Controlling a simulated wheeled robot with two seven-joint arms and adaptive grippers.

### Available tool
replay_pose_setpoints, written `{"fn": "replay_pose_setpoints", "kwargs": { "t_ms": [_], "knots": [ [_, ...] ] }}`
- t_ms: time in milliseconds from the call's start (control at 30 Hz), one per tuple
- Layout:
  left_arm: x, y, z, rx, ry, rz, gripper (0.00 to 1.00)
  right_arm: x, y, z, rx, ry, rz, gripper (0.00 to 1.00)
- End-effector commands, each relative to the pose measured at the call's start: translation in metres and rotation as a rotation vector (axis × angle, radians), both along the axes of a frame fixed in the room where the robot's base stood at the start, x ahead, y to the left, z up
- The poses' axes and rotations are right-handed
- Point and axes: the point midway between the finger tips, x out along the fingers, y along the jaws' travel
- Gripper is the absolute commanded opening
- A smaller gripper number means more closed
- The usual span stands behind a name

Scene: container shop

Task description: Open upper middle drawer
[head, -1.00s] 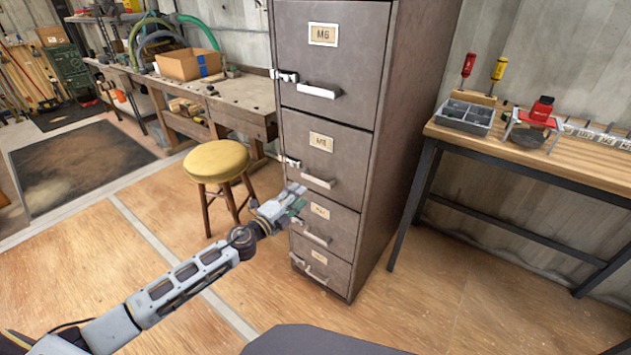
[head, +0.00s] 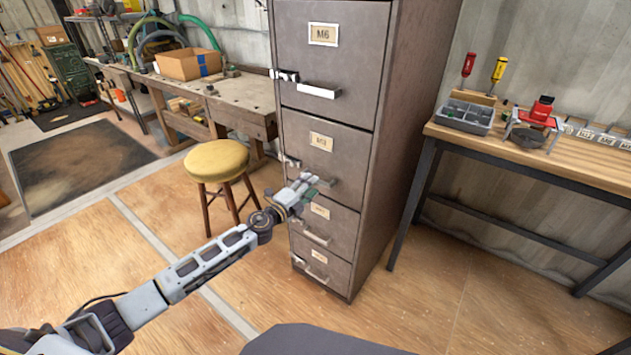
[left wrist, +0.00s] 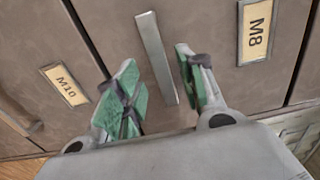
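The upper middle drawer (head: 345,155), with the label M8 (head: 321,141), is the second from the top in a grey-brown filing cabinet (head: 375,165). It looks shut. My left gripper (head: 308,184) is at its front, covering much of its handle in the head view. In the left wrist view, the M8 label (left wrist: 256,30) is at the upper right. The drawer's metal handle (left wrist: 155,55) shows between the two green-padded fingertips of my left gripper (left wrist: 157,78). The fingers are spread and gaps show beside the handle. My right gripper is out of view.
The M6 drawer (head: 350,50) is above, with its own handle (head: 318,90). Below is the M10 drawer (head: 338,228). A yellow stool (head: 216,160) stands left of the cabinet, and a wooden table (head: 580,155) stands right. Floor in front is clear.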

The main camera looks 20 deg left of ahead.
Motion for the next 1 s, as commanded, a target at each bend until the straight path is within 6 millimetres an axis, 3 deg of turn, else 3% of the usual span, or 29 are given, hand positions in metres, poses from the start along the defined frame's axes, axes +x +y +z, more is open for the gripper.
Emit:
{"fn": "replay_pose_setpoints", "kwargs": {
  "t_ms": [500, 1000],
  "knots": [
    [0.032, -0.012, 0.001, 0.002, -0.002, 0.0, 0.39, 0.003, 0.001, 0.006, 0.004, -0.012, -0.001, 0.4],
    [0.037, -0.014, 0.001, 0.001, 0.0, -0.001, 0.39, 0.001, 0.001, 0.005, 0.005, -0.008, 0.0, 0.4]
  ]
}}
